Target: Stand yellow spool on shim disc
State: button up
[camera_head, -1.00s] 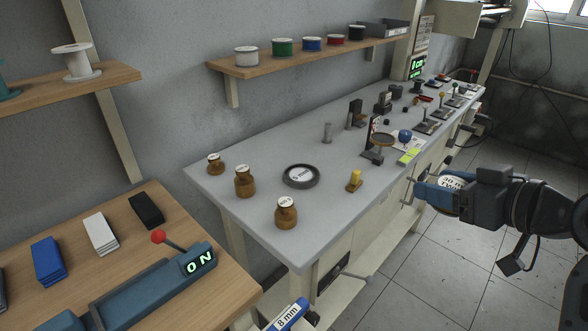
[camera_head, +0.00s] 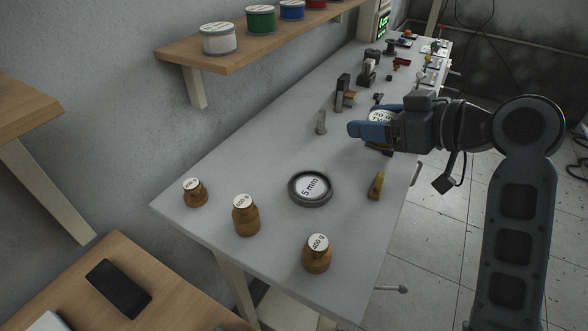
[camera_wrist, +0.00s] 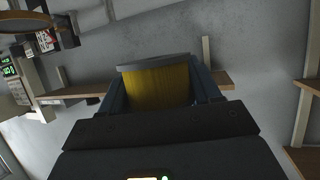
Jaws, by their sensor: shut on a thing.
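The yellow spool (camera_wrist: 157,86) is clamped between the two jaws of my gripper (camera_wrist: 160,95) in the wrist view, with a grey flange at its upper end. In the head view its pale labelled flange (camera_head: 379,116) shows above the blue fingers, and its yellow side is hidden. My gripper (camera_head: 368,132) is held above the right part of the bench. The shim disc (camera_head: 311,187), a dark-rimmed round disc marked 5 mm, lies flat on the bench, left of and nearer than the gripper. Nothing stands on it.
Three brown labelled weights (camera_head: 245,216) stand on the near part of the bench (camera_head: 225,165). A small yellow block (camera_head: 376,186) is right of the disc and a grey cylinder (camera_head: 321,122) behind it. A wall shelf (camera_head: 190,60) with several spools hangs above. Instruments crowd the far end.

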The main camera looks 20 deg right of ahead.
jog(key=w+a+f, duration=0.2)
jog(key=a, duration=0.1)
jog(key=w+a+f, duration=0.2)
jog(key=a, duration=0.1)
jog(key=w+a+f+p, duration=0.1)
jog(key=w+a+f, duration=0.1)
jog(key=a, duration=0.1)
jog(key=shift+a+f, duration=0.2)
jog(key=shift+f, duration=0.1)
notch_tip(320, 180, down, 4)
jog(key=shift+w+a+f, duration=0.1)
jog(key=shift+f, duration=0.1)
jog(key=shift+f+b, duration=0.3)
jog(key=shift+f, duration=0.05)
jog(key=shift+f, duration=0.15)
jog(key=o, duration=1.2)
jog(key=shift+o, duration=0.2)
